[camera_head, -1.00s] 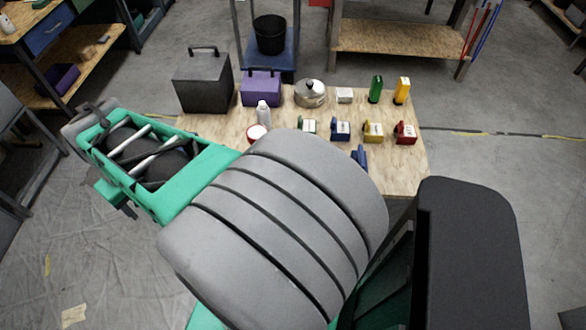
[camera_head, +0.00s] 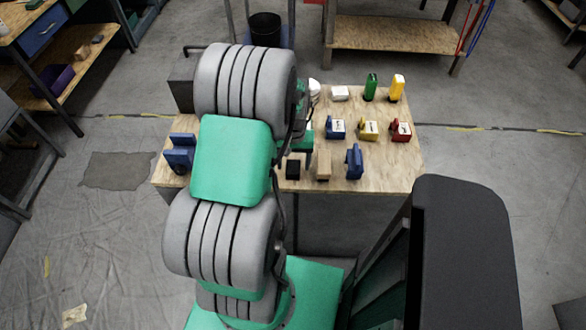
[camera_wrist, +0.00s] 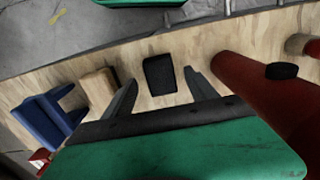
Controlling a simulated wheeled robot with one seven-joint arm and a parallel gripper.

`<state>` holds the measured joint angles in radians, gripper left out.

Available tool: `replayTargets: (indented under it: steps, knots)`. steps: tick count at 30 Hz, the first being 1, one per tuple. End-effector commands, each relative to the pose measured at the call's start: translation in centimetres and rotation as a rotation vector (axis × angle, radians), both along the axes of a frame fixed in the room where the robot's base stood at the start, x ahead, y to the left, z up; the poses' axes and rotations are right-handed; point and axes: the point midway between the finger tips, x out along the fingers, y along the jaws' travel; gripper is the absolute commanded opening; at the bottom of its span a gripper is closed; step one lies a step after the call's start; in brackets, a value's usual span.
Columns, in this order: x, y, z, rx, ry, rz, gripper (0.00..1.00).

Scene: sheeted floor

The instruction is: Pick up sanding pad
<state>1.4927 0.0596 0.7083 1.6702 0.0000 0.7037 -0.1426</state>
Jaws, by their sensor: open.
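A small black block, which looks like the sanding pad (camera_head: 293,167), lies near the front edge of the wooden tabletop. In the wrist view the same black block (camera_wrist: 159,75) shows ahead of my gripper (camera_wrist: 160,78), in line with the gap between its two fingers. My gripper is open, with nothing clasped in it. I cannot tell how far above the tabletop its fingertips are. In the head view my arm hides most of my gripper.
A wooden block (camera_head: 323,166) and a blue tool (camera_head: 354,162) stand right of the black block. In the wrist view a large red cylinder (camera_wrist: 245,92) lies close beside the right finger. Blue, yellow and red items stand farther back. Another blue object (camera_head: 180,155) is at the left.

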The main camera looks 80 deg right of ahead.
Motion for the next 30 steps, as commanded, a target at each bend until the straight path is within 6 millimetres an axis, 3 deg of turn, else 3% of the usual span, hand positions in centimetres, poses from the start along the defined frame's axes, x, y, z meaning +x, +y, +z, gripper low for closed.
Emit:
replayTargets:
  steps: [4, 11, 30]
  knots:
    - [0.1, 0.0, -2.2, 0.001, 0.000, 0.000, 0.66]
    - [0.1, 0.0, -2.5, -0.001, 0.000, 0.000, 0.66]
    - [0.1, 0.0, -2.4, 0.000, 0.000, 0.000, 0.15]
